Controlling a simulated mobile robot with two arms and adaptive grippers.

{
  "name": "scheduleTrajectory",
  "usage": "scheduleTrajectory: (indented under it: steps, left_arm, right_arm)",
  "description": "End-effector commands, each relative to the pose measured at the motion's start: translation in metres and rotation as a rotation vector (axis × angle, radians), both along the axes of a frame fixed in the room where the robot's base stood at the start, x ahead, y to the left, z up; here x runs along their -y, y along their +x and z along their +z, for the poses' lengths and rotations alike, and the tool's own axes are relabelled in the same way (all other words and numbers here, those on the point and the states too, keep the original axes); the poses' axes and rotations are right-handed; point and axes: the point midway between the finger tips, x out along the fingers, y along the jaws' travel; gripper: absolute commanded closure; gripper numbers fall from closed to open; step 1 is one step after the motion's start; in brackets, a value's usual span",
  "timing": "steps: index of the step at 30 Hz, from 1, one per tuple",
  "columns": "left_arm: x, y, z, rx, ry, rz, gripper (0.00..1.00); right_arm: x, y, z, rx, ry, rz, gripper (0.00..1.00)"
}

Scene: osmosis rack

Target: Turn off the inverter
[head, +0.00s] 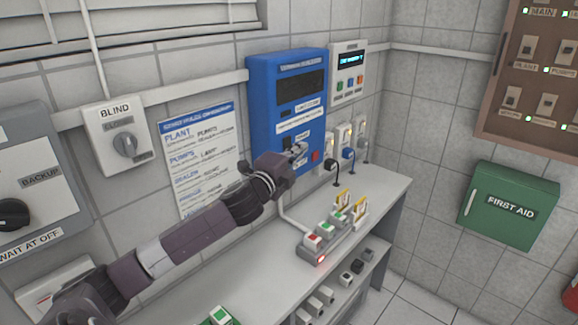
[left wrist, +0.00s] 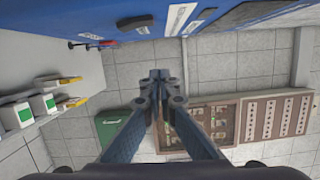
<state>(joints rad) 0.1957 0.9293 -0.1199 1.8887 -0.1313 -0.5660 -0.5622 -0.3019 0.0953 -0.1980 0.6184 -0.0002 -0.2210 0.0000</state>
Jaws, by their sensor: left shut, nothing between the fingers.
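A blue wall unit (head: 264,95), which looks like the inverter, hangs on the tiled wall above the bench. It has a dark display panel, pale labels too small to read, and a small red part (head: 315,155) at its lower right. My left gripper (head: 299,150) is shut and empty at the lower front of the unit, hiding part of its controls; whether it touches is unclear. In the left wrist view the shut fingers (left wrist: 158,76) point past the blue face (left wrist: 115,22) along the top. My right gripper is out of view.
A white panel (head: 348,60) with a lit display and coloured buttons is right of the blue unit, with plugged sockets below. A BLIND switch (head: 124,145) is at left. The bench (head: 385,192) holds a lit power strip (head: 322,250). A green first aid box (head: 508,206) hangs right.

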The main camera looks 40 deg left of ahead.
Motion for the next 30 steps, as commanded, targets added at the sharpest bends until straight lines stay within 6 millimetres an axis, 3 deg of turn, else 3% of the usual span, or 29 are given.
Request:
scheduleTrajectory:
  steps: [4, 13, 21, 30]
  left_arm:
    - [0.003, -0.016, -0.004, -0.005, 0.003, -0.001, 1.0]
    - [0.01, -0.054, -0.004, -0.005, 0.002, -0.002, 1.0]
    - [0.013, -0.079, -0.001, -0.003, 0.0, 0.0, 1.0]
    - [0.015, -0.087, 0.001, -0.002, 0.001, -0.001, 1.0]
  right_arm:
    - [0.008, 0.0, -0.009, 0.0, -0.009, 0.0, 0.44]
    - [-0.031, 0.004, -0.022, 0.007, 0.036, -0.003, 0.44]
    - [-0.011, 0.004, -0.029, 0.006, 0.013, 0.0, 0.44]
    - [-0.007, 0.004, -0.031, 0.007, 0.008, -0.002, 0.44]
